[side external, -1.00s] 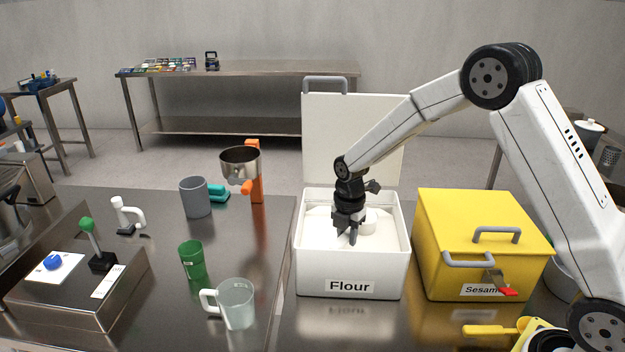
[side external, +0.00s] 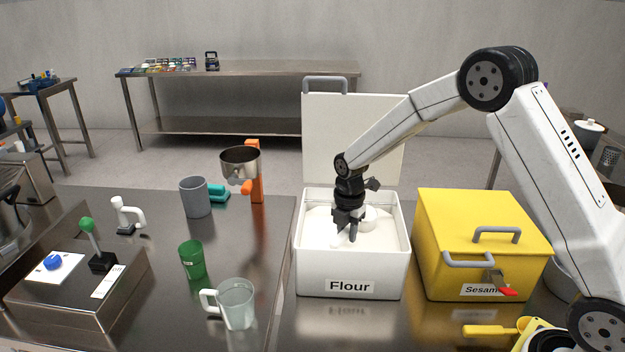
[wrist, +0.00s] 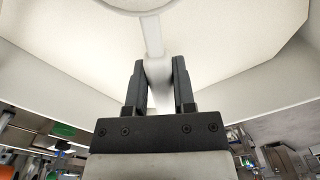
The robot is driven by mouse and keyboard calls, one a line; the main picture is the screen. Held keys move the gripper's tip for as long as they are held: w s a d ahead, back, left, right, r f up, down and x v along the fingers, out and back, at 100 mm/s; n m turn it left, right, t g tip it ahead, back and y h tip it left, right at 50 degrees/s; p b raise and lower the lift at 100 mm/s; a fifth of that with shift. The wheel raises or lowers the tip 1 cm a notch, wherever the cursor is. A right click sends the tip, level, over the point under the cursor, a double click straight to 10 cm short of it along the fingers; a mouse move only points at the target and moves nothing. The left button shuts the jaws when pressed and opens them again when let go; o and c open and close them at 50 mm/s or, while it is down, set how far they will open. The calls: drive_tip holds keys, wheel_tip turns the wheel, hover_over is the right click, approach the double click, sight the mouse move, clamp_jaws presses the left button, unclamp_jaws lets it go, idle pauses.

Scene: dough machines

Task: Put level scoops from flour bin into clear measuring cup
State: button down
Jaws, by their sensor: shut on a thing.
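The white flour bin (side external: 352,275) stands open at the centre of the side view, its lid (side external: 352,135) raised at the back. White flour (side external: 322,228) fills much of it. My gripper (side external: 350,228) is inside the bin's opening, pointing down. In the wrist view my gripper (wrist: 160,85) is shut on the handle of a white scoop (wrist: 153,38). The scoop's round cup shows partly at the top edge of that view, and its contents cannot be told. The clear measuring cup (side external: 236,305) stands upright on the table, left of the bin, its handle to the left.
A green cup (side external: 192,260) stands just behind the clear cup. The closed yellow sesame bin (side external: 480,240) is right of the flour bin. A metal box (side external: 75,300) sits at left.

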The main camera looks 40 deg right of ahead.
drive_tip(key=shift+w+d, duration=1.55)
drive_tip(key=shift+w, duration=0.05)
idle(2.5)
drive_tip(key=shift+s+a, duration=0.1)
drive_tip(key=shift+s+a, duration=2.35)
drive_tip(key=shift+r, duration=0.1)
wheel_tip(320, 180, up, 9)
idle(1.3)
